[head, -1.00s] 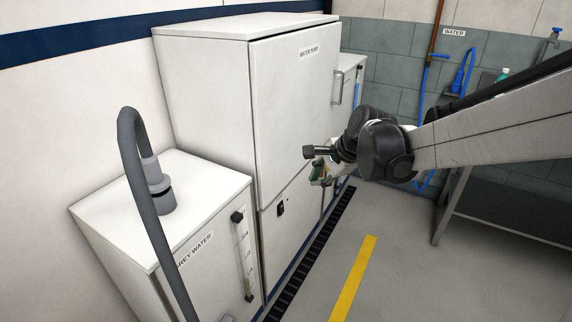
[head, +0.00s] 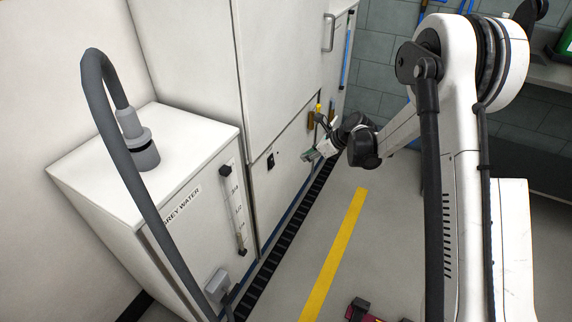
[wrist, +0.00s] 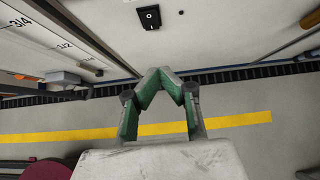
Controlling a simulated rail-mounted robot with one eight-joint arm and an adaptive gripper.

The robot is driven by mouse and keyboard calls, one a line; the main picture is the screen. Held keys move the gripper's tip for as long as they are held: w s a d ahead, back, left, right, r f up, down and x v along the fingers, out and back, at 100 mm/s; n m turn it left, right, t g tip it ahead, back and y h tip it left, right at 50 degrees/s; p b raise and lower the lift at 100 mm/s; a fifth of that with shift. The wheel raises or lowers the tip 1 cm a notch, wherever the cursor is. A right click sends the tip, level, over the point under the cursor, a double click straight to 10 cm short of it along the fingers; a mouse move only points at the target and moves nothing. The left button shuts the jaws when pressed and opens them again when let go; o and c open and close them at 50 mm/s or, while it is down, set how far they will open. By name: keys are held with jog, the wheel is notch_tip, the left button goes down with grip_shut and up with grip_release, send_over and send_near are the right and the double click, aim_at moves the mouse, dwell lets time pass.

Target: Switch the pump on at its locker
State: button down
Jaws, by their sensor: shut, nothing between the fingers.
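The tall white pump locker (head: 285,65) stands against the wall; its WATER PUMP label is outside the current head view. A small black rocker switch (head: 270,161) sits on its lower front panel. The switch also shows at the top of the wrist view (wrist: 149,17), with a small dark dot beside it. My gripper (head: 308,156) is in front of the lower panel, to the right of the switch in the head view. In the wrist view my gripper (wrist: 160,70) has its green-padded fingers shut, tips together and empty, apart from the switch. I cannot read the switch's position.
A white grey-water tank (head: 190,215) with a level gauge and a thick grey hose (head: 92,110) stands left of the locker. A yellow-brown valve or handle (head: 313,118) is on the panel near my wrist. A dark floor grate (head: 290,232) and yellow line (head: 335,250) run alongside.

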aim_at(272, 162)
jog(key=b+x, duration=0.1)
jog(key=x, duration=0.5)
jog(key=a+r+b+x, duration=0.1)
jog(key=b+x, duration=0.1)
jog(key=x, duration=0.5)
jog(key=shift+w+a, duration=0.4)
jog(key=shift+a, duration=0.05)
jog(key=shift+r, duration=0.1)
jog(key=shift+w+a+f+b, duration=0.25)
jog(key=shift+a+f+b, duration=0.2)
jog(key=shift+b, duration=0.4)
jog(key=shift+r, duration=0.1)
jog(key=shift+a+r, duration=0.1)
jog(key=shift+r, duration=0.05)
